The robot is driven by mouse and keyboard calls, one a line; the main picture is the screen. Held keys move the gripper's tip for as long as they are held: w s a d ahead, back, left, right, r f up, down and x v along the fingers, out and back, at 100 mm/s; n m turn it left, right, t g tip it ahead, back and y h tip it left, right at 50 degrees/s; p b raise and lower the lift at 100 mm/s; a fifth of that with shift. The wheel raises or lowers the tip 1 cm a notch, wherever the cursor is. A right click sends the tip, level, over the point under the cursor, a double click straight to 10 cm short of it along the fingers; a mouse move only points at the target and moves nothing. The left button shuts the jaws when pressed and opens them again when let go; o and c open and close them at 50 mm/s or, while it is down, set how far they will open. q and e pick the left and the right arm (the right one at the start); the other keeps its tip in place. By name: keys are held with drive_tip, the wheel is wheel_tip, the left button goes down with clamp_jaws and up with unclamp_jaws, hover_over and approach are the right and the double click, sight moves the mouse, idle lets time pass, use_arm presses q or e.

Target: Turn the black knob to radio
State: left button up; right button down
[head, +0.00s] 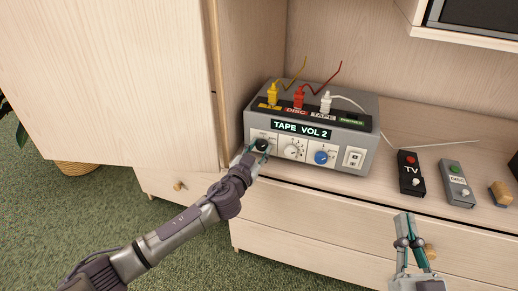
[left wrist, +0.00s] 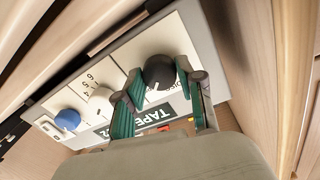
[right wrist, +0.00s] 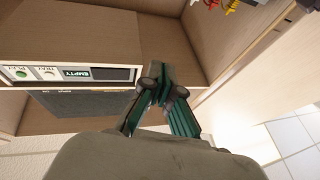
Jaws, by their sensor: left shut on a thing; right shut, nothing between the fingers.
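A grey switch box (head: 358,140) stands on the cabinet shelf, and its lit display (head: 302,130) reads "TAPE VOL 2". The black knob (head: 262,144) is at the left end of its white front panel, beside a white knob (head: 293,151) and a blue knob (head: 321,157). My left gripper (head: 257,151) is shut on the black knob. In the left wrist view the black knob (left wrist: 159,71) sits between the green fingers. My right gripper (head: 407,226) is shut and empty, in front of the drawers.
Yellow, red and white plugs with cables stand on top of the box. A cabinet side panel stands close left of the box.

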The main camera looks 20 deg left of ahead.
use_arm(q)
drive_tip(key=m+p, duration=0.2)
drive_tip(key=m, duration=0.1)
drive_tip(key=shift+r, duration=0.15)
drive_tip(key=m+p, duration=0.2)
drive_tip(key=m, duration=0.2)
drive_tip(key=shift+m+g, duration=0.3)
drive_tip(key=shift+m, duration=0.1)
drive_tip(key=shift+m+y, duration=0.3)
use_arm(e)
drive_tip(key=s+d+f+g+h, duration=0.1)
drive_tip(key=s+d+f+g, duration=0.1)
drive_tip(key=f+g, duration=0.4)
drive_tip(key=s+d+f+g+h, duration=0.2)
drive_tip(key=f+g, duration=0.4)
drive_tip(key=f, duration=0.5)
drive_tip(key=shift+s+h, duration=0.3)
drive_tip(key=shift+s, duration=0.3)
use_arm(q)
drive_tip(key=o, duration=1.1)
drive_tip(key=shift+o, duration=0.2)
drive_tip(key=s, duration=1.2)
drive_tip(key=shift+a+r, duration=0.2)
drive_tip(key=shift+a, duration=0.2)
